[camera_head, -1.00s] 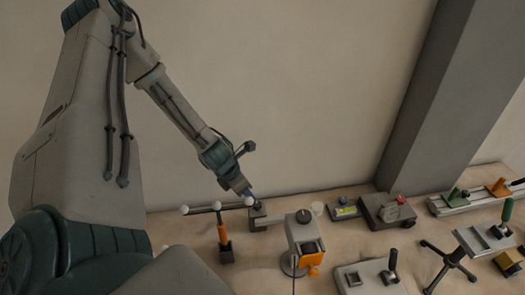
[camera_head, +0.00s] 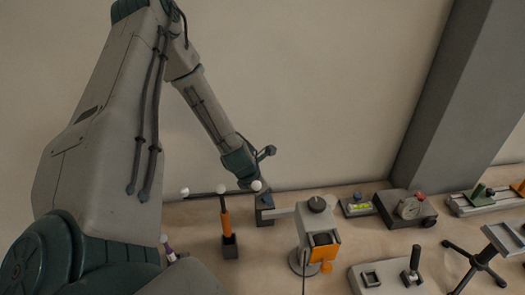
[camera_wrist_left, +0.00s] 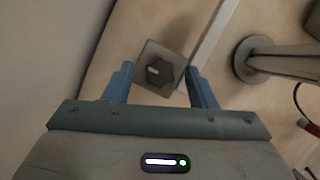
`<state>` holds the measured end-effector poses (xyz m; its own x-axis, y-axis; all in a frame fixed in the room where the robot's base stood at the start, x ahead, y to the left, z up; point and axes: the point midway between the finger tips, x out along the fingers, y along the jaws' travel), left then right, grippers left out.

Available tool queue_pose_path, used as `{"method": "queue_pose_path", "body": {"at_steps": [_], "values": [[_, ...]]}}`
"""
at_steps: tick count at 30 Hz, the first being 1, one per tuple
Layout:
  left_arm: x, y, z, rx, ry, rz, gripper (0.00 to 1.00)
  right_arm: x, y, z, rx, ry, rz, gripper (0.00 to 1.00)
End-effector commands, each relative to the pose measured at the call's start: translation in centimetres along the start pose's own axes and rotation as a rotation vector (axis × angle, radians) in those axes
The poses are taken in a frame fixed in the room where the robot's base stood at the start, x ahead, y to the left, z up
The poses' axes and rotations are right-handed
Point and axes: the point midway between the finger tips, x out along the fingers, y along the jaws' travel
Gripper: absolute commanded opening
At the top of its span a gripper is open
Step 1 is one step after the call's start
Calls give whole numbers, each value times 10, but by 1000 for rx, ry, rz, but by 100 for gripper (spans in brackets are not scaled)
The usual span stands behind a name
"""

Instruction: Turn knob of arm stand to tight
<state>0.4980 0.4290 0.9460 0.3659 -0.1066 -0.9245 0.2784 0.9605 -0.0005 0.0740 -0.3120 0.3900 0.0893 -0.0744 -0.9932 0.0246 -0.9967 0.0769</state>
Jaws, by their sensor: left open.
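The dark knob (camera_wrist_left: 160,72), with a white mark on it, sits on the square grey base of the arm stand (camera_wrist_left: 150,52) in the left wrist view. A pale bar runs from the stand's side. In the head view the stand (camera_head: 265,215) is near the back wall, mostly below my left gripper (camera_head: 262,190). In the left wrist view my left gripper (camera_wrist_left: 160,85) is open above the knob, with one blue finger on each side. I see no contact with the knob. My right gripper is not in view.
A holder with an orange handle and white balls (camera_head: 226,222) stands just left of the stand. A grey device with an orange part (camera_head: 316,225) stands right of it on a round base. More fixtures fill the right side. The wall (camera_head: 300,90) is close behind.

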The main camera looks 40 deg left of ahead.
Motion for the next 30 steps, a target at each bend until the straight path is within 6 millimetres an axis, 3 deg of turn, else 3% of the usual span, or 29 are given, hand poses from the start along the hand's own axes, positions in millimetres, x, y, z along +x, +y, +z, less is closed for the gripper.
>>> {"method": "queue_pose_path", "body": {"at_steps": [6,13,23,30], "values": [[0,0,0,0,0,0,52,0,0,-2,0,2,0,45],[0,0,0,0,0,0,8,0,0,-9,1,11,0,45],[-1,1,1,32,-1,-12,8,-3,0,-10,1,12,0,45],[-1,2,2,155,-2,-63,8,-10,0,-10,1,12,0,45]]}}
